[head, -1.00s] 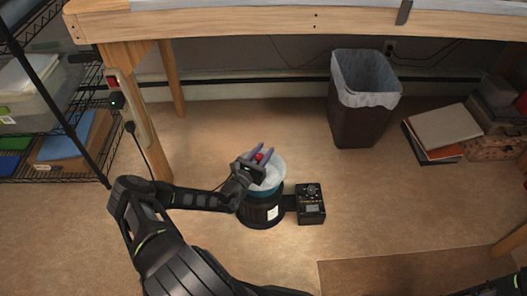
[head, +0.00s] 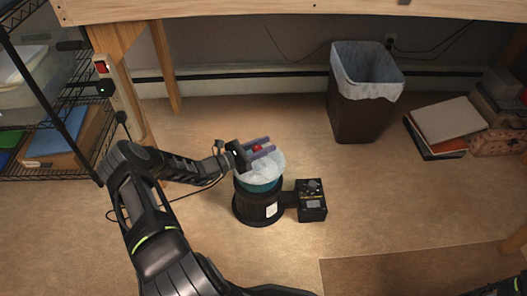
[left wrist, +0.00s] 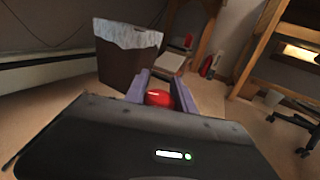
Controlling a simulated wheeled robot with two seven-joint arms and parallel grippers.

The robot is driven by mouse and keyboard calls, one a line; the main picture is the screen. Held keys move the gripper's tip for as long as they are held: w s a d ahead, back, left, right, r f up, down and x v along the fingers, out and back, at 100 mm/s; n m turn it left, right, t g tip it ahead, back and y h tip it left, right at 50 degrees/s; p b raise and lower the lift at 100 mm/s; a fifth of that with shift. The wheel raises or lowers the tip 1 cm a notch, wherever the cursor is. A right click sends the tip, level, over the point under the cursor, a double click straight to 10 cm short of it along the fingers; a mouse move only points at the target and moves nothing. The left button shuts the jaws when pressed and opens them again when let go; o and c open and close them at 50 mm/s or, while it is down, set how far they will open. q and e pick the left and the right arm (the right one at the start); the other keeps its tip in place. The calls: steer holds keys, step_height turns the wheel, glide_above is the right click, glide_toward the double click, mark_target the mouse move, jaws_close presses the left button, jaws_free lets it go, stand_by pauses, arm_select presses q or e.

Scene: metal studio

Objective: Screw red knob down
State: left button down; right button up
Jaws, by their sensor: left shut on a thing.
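The red knob (head: 257,147) sits above the middle of a whitish, translucent round lid (head: 271,165). The lid tops a black drum-shaped machine (head: 258,206) with a teal band, standing on the floor. My left gripper (head: 266,147) reaches over the lid from the left, with its purple fingers on either side of the knob and shut on it. The left wrist view shows the red knob (left wrist: 158,97) between the two fingers (left wrist: 161,77). The knob's lower part and its stem are hidden. My right gripper is not in view.
A black control box (head: 311,200) joins the machine's right side. A lined waste bin (head: 362,120) and stacked books (head: 440,125) stand farther back. A wooden workbench (head: 280,12) spans the top, its leg at left beside a wire shelf (head: 60,165). Floor around the machine is mostly clear.

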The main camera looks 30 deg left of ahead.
arm_select(q)
steer(key=m+g+h+b, duration=0.2)
steer(key=b, duration=0.1)
steer(key=m+h+b, duration=0.1)
steer(key=h+b, duration=0.1)
steer(key=shift+s+d+f+g, duration=0.2)
steer(key=shift+d+f+g, duration=0.1)
steer(key=shift+f+g, duration=0.1)
steer(key=shift+s+d+r+m+g+h+b, duration=0.1)
steer(key=shift+r+m+g+h+b, duration=0.05)
steer(key=shift+m+g+h+b, duration=0.5)
steer(key=shift+s+d+r+m+g+h+b, duration=0.1)
steer(key=shift+r+m+g+h+b, duration=0.15)
steer(key=shift+h+b, duration=0.15)
steer(key=c, duration=1)
jaws_free()
